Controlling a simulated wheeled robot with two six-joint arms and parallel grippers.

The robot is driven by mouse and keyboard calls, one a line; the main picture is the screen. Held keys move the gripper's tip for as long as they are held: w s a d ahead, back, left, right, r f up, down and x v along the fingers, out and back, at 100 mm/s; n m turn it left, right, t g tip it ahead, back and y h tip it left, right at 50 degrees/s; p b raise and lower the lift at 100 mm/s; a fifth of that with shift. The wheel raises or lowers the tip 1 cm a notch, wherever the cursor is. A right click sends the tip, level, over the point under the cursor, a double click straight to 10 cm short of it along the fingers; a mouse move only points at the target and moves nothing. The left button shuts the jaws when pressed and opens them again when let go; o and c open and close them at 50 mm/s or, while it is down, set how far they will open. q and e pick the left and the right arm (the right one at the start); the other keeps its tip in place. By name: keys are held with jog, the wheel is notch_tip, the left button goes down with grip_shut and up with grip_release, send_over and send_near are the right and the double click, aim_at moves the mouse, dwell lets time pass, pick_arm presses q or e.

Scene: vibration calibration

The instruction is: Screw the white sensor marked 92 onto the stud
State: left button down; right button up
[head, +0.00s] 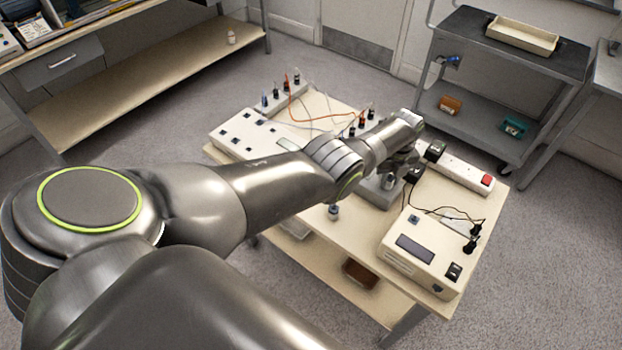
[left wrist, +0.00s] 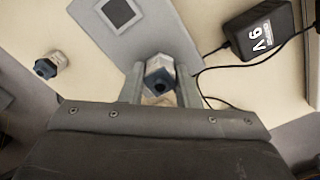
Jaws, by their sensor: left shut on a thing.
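In the left wrist view my left gripper (left wrist: 160,85) is shut on a small hexagonal sensor (left wrist: 157,66), pale with a dark blue end that has a round dark hole. I cannot read any number on it. A grey block (left wrist: 165,30) with a dark square on top lies beyond the fingers; it also shows in the head view (head: 375,194). I cannot make out a stud. A second pale and blue sensor (left wrist: 47,66) stands to the left, apart from the gripper; it also shows in the head view (head: 334,212). My right gripper is out of view.
A black 9 V adapter (left wrist: 260,32) with a cable lies right of the grey block. On the table are a white power strip (head: 455,168), a cream meter box (head: 422,252), and a panel (head: 245,133) with wires behind my arm. Bare tabletop shows around the second sensor.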

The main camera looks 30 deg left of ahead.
aim_at(389, 179)
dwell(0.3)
pick_arm(q)
jog(key=shift+m, duration=1.3)
jog(key=shift+m, duration=1.2)
jog(key=c, duration=1)
grip_release()
jog(key=shift+o, duration=0.2)
jog(key=shift+r+p, duration=2.5)
jog(key=shift+r, duration=0.05)
